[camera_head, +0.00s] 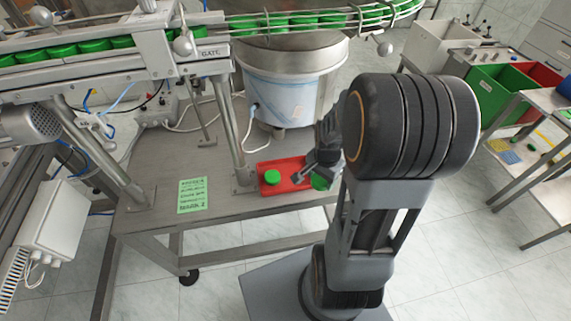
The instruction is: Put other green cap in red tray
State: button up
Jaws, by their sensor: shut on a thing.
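The red tray (268,189) lies on the grey metal table below the conveyor. One green cap (272,177) sits in its left part. My gripper (315,178) is at the right part of the tray, shut on another green cap (321,182). My arm hides the right end of the tray and part of this cap. I cannot tell whether the held cap touches the tray floor.
A conveyor (100,62) with several green caps runs above the table. A steel bowl feeder (290,85) stands behind the tray, and a metal post (230,135) rises at its left. A green note (192,195) lies on the table. Bins stand far right.

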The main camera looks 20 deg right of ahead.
jog(key=w+f, duration=0.3)
jog(key=w, duration=0.5)
send_over(299, 170)
jog(key=s, duration=0.3)
jog(key=f, duration=0.5)
jog(key=shift+w+a+f+p, duration=0.15)
jog(key=shift+a+f+p, duration=0.05)
jog(key=shift+a+p, duration=0.2)
jog(key=shift+w+f, duration=0.25)
jog(key=shift+f, duration=0.05)
jog(key=shift+w+f, duration=0.2)
jog(key=shift+f, duration=1.55)
jog(key=shift+f, duration=0.2)
jog(key=o, duration=0.7)
jog(key=shift+r, duration=0.1)
